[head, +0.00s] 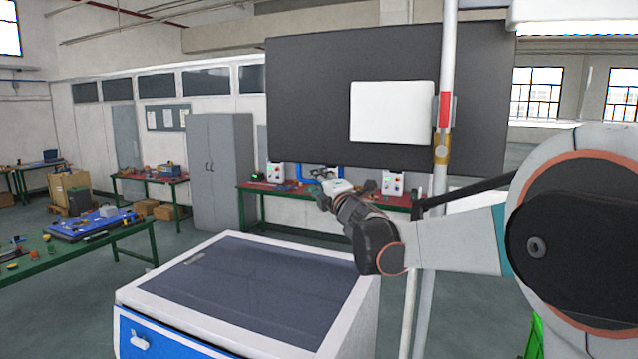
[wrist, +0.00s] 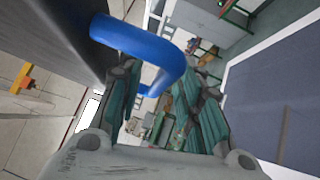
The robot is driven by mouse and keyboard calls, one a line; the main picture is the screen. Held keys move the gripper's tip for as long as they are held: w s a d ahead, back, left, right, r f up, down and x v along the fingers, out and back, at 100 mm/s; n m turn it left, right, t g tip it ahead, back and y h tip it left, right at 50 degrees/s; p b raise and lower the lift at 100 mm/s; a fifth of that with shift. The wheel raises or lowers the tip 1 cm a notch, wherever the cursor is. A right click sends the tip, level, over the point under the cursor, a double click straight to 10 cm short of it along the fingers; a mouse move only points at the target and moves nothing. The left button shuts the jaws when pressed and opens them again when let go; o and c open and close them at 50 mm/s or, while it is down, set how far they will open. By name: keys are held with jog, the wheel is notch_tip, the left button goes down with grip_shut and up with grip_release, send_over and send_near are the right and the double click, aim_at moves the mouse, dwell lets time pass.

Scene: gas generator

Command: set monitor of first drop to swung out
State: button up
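The monitor (head: 310,110) is a large dark flat panel with a white rectangle on it, hung beside a light pole in the head view. In the wrist view its dark surface (wrist: 50,50) fills the upper left. A blue U-shaped handle (wrist: 135,38) sticks out from it; part of this handle shows at the panel's lower edge in the head view (head: 304,174). My gripper (head: 327,188) is just below that edge. In the wrist view my gripper (wrist: 165,85) has its fingers apart, with the handle across and between them. I cannot tell whether they touch it.
A white and blue cabinet with a dark top (head: 255,285) stands below my arm. Green-legged workbenches (head: 150,236) and a grey locker (head: 220,165) are farther back. Open floor lies between.

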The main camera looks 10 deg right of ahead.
grip_shut()
jog(key=shift+s+a, duration=0.1)
jog(key=shift+s, duration=0.05)
jog(key=shift+s+a+n+y, duration=0.3)
jog(key=shift+s+a, duration=0.05)
jog(key=shift+s, duration=0.05)
jog(key=s+a+n+g+y, duration=0.2)
jog(key=s+n+y, duration=0.1)
jog(key=s, duration=0.3)
jog(key=s+a+n+g+y+b, duration=0.1)
jog(key=s+a+n+g+y, duration=0.1)
jog(key=s+y, duration=0.3)
jog(key=s+a+n+g+y+b, duration=0.1)
jog(key=s+a+n+g+y, duration=0.2)
jog(key=s, duration=0.4)
jog(key=shift+s+n+g+y, duration=0.3)
jog(key=shift+g+y, duration=0.1)
jog(key=shift+g, duration=0.1)
jog(key=shift+f, duration=0.15)
